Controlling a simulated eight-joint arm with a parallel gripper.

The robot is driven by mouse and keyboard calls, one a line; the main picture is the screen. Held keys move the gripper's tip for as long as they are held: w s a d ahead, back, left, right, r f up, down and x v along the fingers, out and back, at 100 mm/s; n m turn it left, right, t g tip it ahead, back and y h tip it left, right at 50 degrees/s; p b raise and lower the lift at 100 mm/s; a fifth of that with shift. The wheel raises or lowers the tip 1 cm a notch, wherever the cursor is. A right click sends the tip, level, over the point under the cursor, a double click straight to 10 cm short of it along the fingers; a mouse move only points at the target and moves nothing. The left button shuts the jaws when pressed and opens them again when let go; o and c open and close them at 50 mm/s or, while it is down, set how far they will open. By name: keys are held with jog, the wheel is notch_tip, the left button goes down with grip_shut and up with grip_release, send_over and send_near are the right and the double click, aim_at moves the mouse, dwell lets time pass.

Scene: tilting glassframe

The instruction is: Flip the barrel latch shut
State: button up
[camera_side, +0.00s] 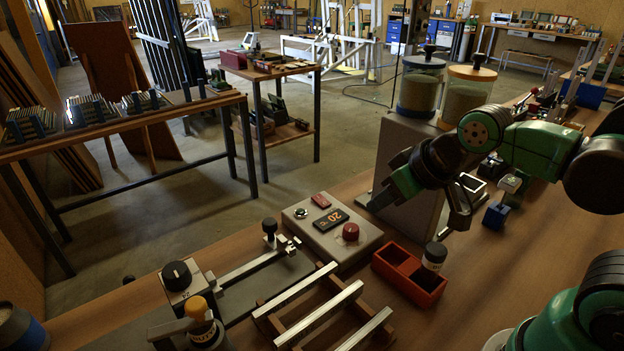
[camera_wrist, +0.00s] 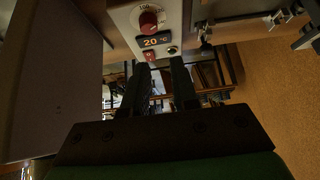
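My gripper (camera_side: 416,212) is raised in front of a grey block, right of the control box and above the orange bin. Its two dark fingers are spread with nothing between them; they also show apart in the wrist view (camera_wrist: 161,70). A metal bar with an upright black knob, which looks like the barrel latch (camera_side: 243,268), lies on a dark plate left of the control box, well away from my gripper. I cannot tell from here whether it is shut. In the wrist view I cannot pick it out for certain.
The control box (camera_side: 318,237) has a red knob and a display reading 20; it also shows in the wrist view (camera_wrist: 128,22). A slatted rack (camera_side: 318,303) stands in front. Two jars (camera_side: 418,88) top the grey block (camera_side: 398,148).

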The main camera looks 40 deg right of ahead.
jog(key=o, duration=0.3)
jog(key=shift+w+a+m, duration=0.15)
jog(key=shift+a+m, duration=0.2)
jog(key=shift+m, duration=0.05)
jog(key=shift+o, duration=0.5)
jog(key=w+a+m+g+y, duration=0.2)
jog(key=a+m+y, duration=0.2)
jog(key=a, duration=0.3)
jog(key=shift+w+r+g+y, duration=0.15)
jog(key=shift+w+g+y, duration=0.15)
jog(key=shift+w+g, duration=0.1)
jog(key=m+g+y, duration=0.6)
jog(key=g+y, duration=0.1)
jog(key=y, duration=0.1)
send_near(183, 319)
jog(key=shift+s+a+f+m+g+y, duration=0.25)
jog(key=shift+s+a+g+y, duration=0.3)
jog(key=shift+a+g, duration=0.75)
jog(key=shift+s+a+f+m+g+y, duration=0.15)
jog(key=shift+s+a+f+g+y, duration=0.4)
jog(key=shift+a, duration=1.15)
jog(key=shift+s+a+m+g+y, duration=0.25)
jog(key=shift+s+a+g, duration=0.55)
jog(key=shift+a+g, duration=0.6)
grip_shut()
